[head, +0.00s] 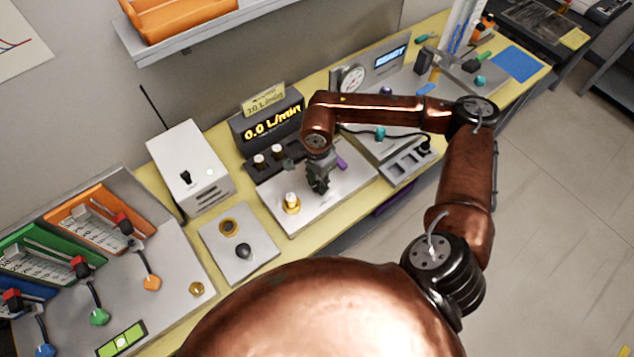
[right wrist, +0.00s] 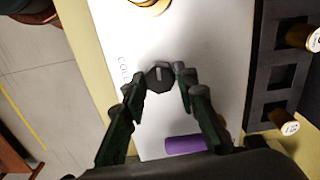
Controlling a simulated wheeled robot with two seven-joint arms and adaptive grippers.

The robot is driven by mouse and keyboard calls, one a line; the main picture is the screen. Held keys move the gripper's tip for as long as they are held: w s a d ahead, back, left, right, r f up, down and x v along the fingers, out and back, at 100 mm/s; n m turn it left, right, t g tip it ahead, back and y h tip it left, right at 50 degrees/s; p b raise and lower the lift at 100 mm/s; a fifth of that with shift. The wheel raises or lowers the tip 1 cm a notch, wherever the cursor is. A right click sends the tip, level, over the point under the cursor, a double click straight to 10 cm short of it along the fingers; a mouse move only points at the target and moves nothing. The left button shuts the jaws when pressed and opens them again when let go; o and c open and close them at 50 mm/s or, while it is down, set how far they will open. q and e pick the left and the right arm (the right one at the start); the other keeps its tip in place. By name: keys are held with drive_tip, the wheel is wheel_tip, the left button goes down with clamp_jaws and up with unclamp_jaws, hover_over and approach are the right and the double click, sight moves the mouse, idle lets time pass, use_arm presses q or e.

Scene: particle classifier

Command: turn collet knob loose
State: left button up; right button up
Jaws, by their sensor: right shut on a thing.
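The collet knob (right wrist: 159,77) is a small dark knob with a pale pointer line, on the white plate (right wrist: 205,40) beside partly visible lettering that begins "COLL". In the right wrist view, the fingers of my right gripper (right wrist: 160,82) are on both sides of the knob, shut on it. In the head view my right gripper (head: 319,183) points down at the white plate (head: 335,200), and it hides the knob there. My left gripper is not in view.
A brass fitting with a white top (head: 291,203) stands left of the gripper. A purple piece (right wrist: 186,144) lies close to it. A dark holder (right wrist: 276,75) with brass-ended parts borders the plate. The display (head: 270,125) reads 0.0 L/min. A white box (head: 190,170) stands left.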

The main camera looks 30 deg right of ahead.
sight(318, 184)
drive_tip(key=shift+w+d, duration=0.1)
drive_tip(key=o, duration=1.2)
drive_tip(key=shift+c, duration=0.2)
drive_tip(key=shift+r, duration=0.1)
wheel_tip(318, 184, up, 12)
